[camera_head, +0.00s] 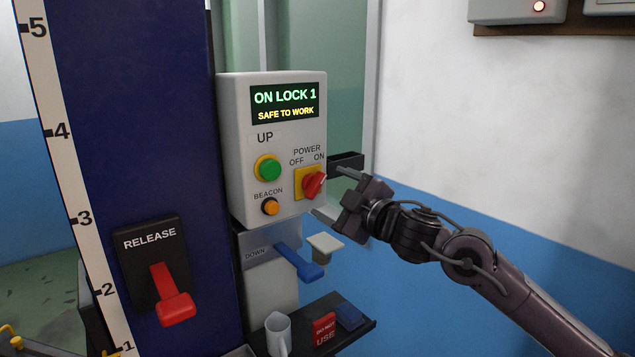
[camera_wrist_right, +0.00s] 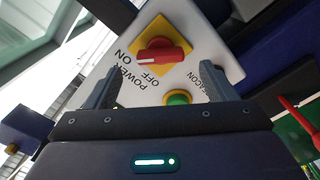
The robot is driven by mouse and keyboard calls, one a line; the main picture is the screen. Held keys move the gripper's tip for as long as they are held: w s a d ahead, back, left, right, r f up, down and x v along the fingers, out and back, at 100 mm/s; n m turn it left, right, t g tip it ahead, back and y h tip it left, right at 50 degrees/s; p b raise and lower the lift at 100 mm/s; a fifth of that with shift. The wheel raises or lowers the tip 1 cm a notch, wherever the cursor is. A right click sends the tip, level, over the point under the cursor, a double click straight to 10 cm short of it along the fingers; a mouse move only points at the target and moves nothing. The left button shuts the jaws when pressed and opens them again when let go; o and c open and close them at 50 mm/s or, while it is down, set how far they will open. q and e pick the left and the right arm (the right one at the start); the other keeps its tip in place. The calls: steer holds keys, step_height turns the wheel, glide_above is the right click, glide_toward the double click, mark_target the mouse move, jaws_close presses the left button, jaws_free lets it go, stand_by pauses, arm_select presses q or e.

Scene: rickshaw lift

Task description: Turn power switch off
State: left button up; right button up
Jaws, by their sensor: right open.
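The power switch (camera_head: 313,184) is a red knob on a yellow plate at the lower right of the grey control box (camera_head: 240,140). Its pointer end is turned toward the ON label. The switch also shows in the right wrist view (camera_wrist_right: 162,54), ahead of the fingers. My right gripper (camera_head: 335,195) is open and empty, just right of the switch, apart from it. In the right wrist view its two fingers (camera_wrist_right: 158,88) stand wide apart, with the knob beyond and between them. My left gripper is not in view.
The box display (camera_head: 285,104) reads ON LOCK 1, SAFE TO WORK. A green UP button (camera_head: 268,168) and orange beacon button (camera_head: 270,207) sit left of the switch. Below are a blue DOWN lever (camera_head: 300,262) and a shelf with a mug (camera_head: 278,333). A red release lever (camera_head: 170,295) is left.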

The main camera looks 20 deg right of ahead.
mark_target(318, 187)
steer(key=p+x, duration=0.1)
steer(key=x, duration=0.4)
steer(key=shift+a+r+p, duration=0.15)
steer(key=shift+p, duration=0.15)
steer(key=shift+w, duration=0.4)
steer(key=c, duration=1)
steer(key=shift+f, duration=0.2)
